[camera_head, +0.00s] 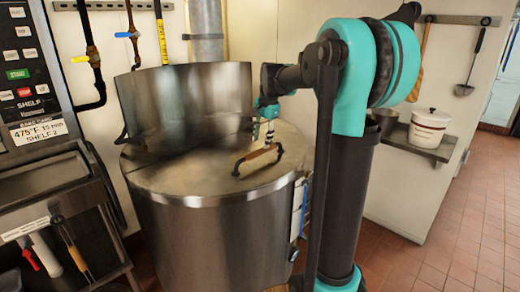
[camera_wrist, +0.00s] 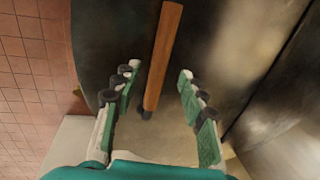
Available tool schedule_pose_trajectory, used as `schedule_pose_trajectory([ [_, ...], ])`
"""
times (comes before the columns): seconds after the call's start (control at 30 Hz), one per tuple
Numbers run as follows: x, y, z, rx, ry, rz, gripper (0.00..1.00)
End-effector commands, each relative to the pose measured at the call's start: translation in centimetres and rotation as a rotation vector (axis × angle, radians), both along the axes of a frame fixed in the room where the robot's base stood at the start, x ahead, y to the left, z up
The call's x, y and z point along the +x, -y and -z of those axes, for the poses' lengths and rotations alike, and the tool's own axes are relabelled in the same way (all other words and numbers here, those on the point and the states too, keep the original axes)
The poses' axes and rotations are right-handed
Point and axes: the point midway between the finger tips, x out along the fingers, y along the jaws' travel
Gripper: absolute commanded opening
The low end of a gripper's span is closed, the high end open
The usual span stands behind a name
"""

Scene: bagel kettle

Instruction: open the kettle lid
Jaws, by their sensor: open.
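The large steel kettle (camera_head: 215,245) stands in the middle of the head view. Its flat lid (camera_head: 195,178) lies down over the front part of the top. A brown bar handle (camera_head: 258,159) sits on the lid's right side. My gripper (camera_head: 268,138) is just above and behind the handle. In the wrist view the wooden handle (camera_wrist: 163,55) runs between the two spread green fingers of my gripper (camera_wrist: 158,72), with a gap on both sides. The gripper is open and holds nothing. Part of the kettle's right side is hidden by my arm.
A curved steel wall (camera_head: 185,100) rises at the kettle's back. Pipes with yellow and blue valve handles hang behind it. An oven with a control panel (camera_head: 25,85) stands at the left. A shelf with a white crock (camera_head: 430,128) is at the right. Tiled floor (camera_head: 440,255) is clear there.

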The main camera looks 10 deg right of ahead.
Motion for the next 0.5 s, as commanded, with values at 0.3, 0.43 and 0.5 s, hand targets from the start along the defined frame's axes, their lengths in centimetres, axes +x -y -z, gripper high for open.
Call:
schedule_pose_trajectory([
  [0.3, 0.6, -0.5, 4.1, 0.0, 0.0, -0.001, 0.42],
  [0.43, 0.7, -0.5, 4.6, 0.0, 0.0, -0.001, 0.42],
  [0.5, 0.7, -0.5, 4.7, 0.0, 0.0, -0.001, 0.42],
])
